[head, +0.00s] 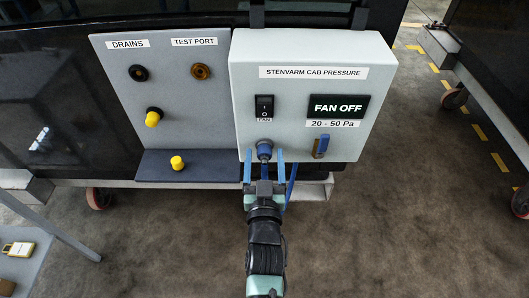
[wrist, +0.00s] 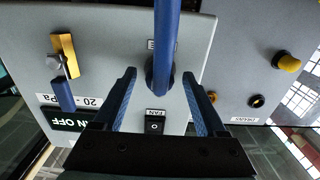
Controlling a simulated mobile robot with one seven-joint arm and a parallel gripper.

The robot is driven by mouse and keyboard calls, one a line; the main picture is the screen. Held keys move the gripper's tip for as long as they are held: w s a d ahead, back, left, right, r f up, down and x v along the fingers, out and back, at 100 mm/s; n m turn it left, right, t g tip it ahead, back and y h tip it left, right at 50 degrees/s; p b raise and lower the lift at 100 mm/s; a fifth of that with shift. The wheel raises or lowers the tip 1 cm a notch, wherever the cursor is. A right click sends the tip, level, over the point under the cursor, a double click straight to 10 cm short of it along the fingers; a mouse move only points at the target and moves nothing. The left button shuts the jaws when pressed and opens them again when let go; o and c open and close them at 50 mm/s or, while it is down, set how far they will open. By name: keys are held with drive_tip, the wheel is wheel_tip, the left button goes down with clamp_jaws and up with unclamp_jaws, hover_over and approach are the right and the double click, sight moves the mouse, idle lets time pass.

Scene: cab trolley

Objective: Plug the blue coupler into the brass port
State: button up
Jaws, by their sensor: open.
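The blue coupler (head: 264,150) is on the lower front of the light grey control box, with a blue hose (wrist: 166,40) running from it. My gripper (head: 264,160) is open, just in front of the coupler. In the wrist view its two fingers (wrist: 160,80) stand either side of the hose and coupler, with gaps visible. The hose hides much of the coupler there. The brass port (head: 201,71) is under the TEST PORT label on the grey panel, to the left of the box, and looks empty. In the wrist view I cannot make it out clearly beside the finger.
The control box (head: 240,80) carries a fan switch (head: 264,106), a FAN OFF display (head: 338,106) and a blue-handled brass fitting (head: 321,146). The panel (head: 115,60) has a dark drain port (head: 138,73) and a yellow cap (head: 153,117). Another yellow cap (head: 177,162) is on the dark shelf (head: 215,165).

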sight(265, 164)
idle(0.3)
clamp_jaws()
idle(0.5)
drive_tip(key=shift+s+p, duration=1.1)
drive_tip(key=shift+s, duration=1.9)
